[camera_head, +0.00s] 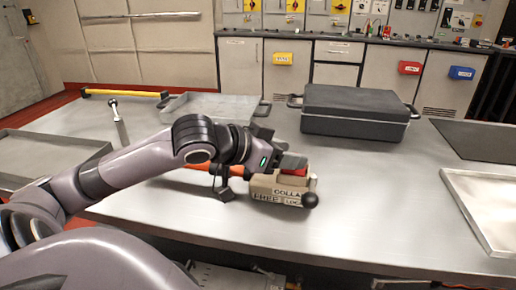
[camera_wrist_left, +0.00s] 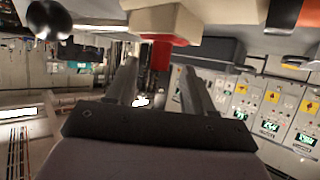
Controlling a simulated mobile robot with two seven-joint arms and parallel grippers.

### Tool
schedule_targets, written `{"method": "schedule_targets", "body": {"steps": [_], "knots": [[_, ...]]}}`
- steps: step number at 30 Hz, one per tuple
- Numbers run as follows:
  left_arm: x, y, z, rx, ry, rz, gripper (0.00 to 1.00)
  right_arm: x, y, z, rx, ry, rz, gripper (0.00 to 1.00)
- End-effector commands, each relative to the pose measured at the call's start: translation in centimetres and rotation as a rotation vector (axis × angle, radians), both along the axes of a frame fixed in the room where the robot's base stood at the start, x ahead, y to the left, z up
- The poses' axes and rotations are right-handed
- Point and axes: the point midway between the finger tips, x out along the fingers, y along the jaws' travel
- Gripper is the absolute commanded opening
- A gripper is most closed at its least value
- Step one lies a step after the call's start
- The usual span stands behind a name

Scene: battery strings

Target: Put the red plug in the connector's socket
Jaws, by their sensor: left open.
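The beige connector (camera_head: 278,188) with black lettering and a black ball knob (camera_head: 310,200) lies on the metal table. The red plug (camera_head: 293,172) shows at its top, partly hidden by my left gripper (camera_head: 288,161). In the left wrist view, the red plug (camera_wrist_left: 160,54) meets the beige connector body (camera_wrist_left: 168,22); how deep it sits I cannot tell. My left gripper (camera_wrist_left: 158,80) is open, its two fingers apart with the plug in line with the gap near their tips. I cannot tell whether either finger touches it. My right gripper is not in view.
An orange cable or handle (camera_head: 236,170) lies beside the connector, partly behind my arm. A dark case (camera_head: 355,112) stands behind, with a metal tray (camera_head: 217,107) at back left. Another tray (camera_head: 487,197) lies at right. The table front right of the connector is clear.

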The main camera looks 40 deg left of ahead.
Motion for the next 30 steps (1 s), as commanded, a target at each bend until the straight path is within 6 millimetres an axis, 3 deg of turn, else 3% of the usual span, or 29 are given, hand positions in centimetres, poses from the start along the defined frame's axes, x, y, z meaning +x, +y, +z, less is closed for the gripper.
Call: {"method": "schedule_targets", "body": {"steps": [30], "knots": [[-6.4, 1.7, 3.3, 0.001, 0.0, -0.004, 0.52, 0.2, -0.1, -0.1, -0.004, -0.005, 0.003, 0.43]]}}
